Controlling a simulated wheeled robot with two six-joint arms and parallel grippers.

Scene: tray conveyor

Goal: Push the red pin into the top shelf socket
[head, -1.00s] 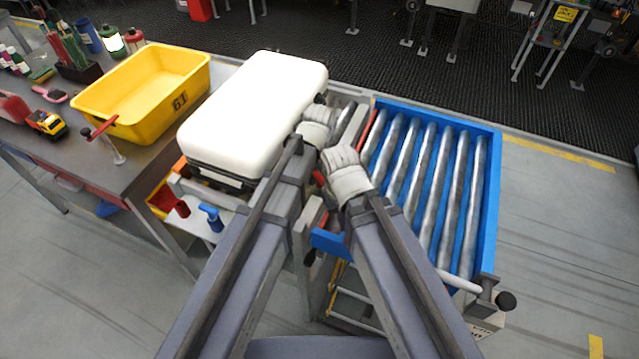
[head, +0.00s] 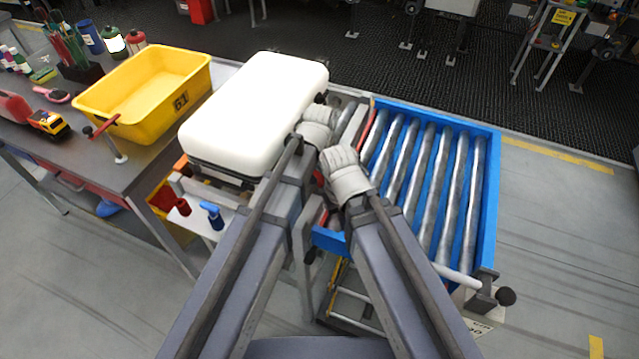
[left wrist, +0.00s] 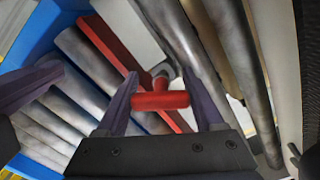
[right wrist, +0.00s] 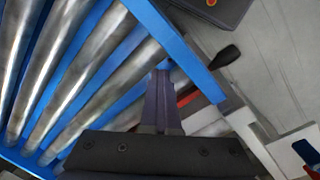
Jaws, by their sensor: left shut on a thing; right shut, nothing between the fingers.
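The red pin (left wrist: 160,100) has a T-shaped handle, seen in the left wrist view. My left gripper (left wrist: 165,98) is shut on this handle, one finger at each side. A short grey stub shows behind the handle, beside a long red bar (left wrist: 112,45). How deep the pin sits and the socket itself are hidden. My right gripper (right wrist: 163,78) is shut and empty, over the edge of the blue roller frame. In the head view the fingers of both grippers are hidden behind my wrists.
The blue roller conveyor (head: 487,200) lies to the right. A white case (head: 255,105) stands just left of my wrists. A yellow bin (head: 140,125) is on the bench at left. A low white shelf (head: 196,228) carries a red and a blue piece.

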